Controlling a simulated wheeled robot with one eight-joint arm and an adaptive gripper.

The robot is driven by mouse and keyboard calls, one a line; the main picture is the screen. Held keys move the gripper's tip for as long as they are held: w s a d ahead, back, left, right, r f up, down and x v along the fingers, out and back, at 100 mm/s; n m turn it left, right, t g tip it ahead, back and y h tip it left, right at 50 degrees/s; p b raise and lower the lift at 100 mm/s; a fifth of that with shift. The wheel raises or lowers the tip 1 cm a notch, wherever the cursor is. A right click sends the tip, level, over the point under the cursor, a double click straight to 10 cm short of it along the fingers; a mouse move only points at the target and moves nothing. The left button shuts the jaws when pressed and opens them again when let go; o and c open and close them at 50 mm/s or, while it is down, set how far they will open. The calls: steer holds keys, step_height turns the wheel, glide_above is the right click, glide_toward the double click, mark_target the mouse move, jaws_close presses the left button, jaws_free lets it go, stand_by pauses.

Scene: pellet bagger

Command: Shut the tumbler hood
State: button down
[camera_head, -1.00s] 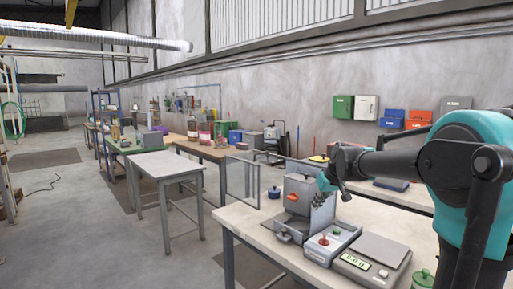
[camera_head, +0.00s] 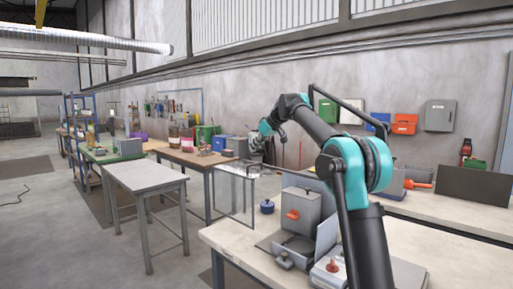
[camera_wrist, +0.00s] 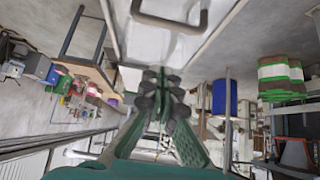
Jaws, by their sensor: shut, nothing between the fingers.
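The tumbler hood looks like a clear, thin-framed panel (camera_head: 234,195) at the left end of the near bench in the head view. It stands out from the grey machine (camera_head: 299,210), which has an orange knob. My gripper (camera_head: 257,147) is small in the head view, above and behind the panel's top edge. In the wrist view my gripper (camera_wrist: 162,95) is shut and empty. A pale panel (camera_wrist: 150,38) with a dark bar handle (camera_wrist: 170,18) lies beyond the fingertips there. I cannot tell if the fingers touch it.
A blue lidded pot (camera_head: 267,207) stands beside the machine. A grey unit with a red knob (camera_head: 331,268) is in front. A bare table (camera_head: 143,176) stands left across a floor gap. Wall boxes (camera_head: 405,124) hang behind.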

glide_above(251, 170)
steer(key=a, duration=0.2)
steer(key=f, duration=0.4)
steer(key=shift+w+d+f, duration=0.25)
steer(key=shift+w+f, duration=0.05)
steer(key=shift+f, duration=0.05)
steer(key=shift+s+d+f, duration=0.1)
steer(key=shift+d+f, duration=0.1)
steer(key=shift+d, duration=0.1)
steer(key=shift+s+d, duration=0.5)
steer(key=shift+d, duration=0.05)
steer(key=shift+s+d+f, duration=0.2)
steer(key=shift+s+d, duration=0.4)
steer(key=shift+d, duration=0.1)
steer(key=shift+s+d, duration=0.1)
steer(key=s+d, duration=0.9)
steer(key=d, duration=0.3)
steer(key=s+d, duration=0.9)
steer(key=d, duration=0.3)
steer(key=shift+s, duration=0.4)
steer(key=shift+f, duration=0.15)
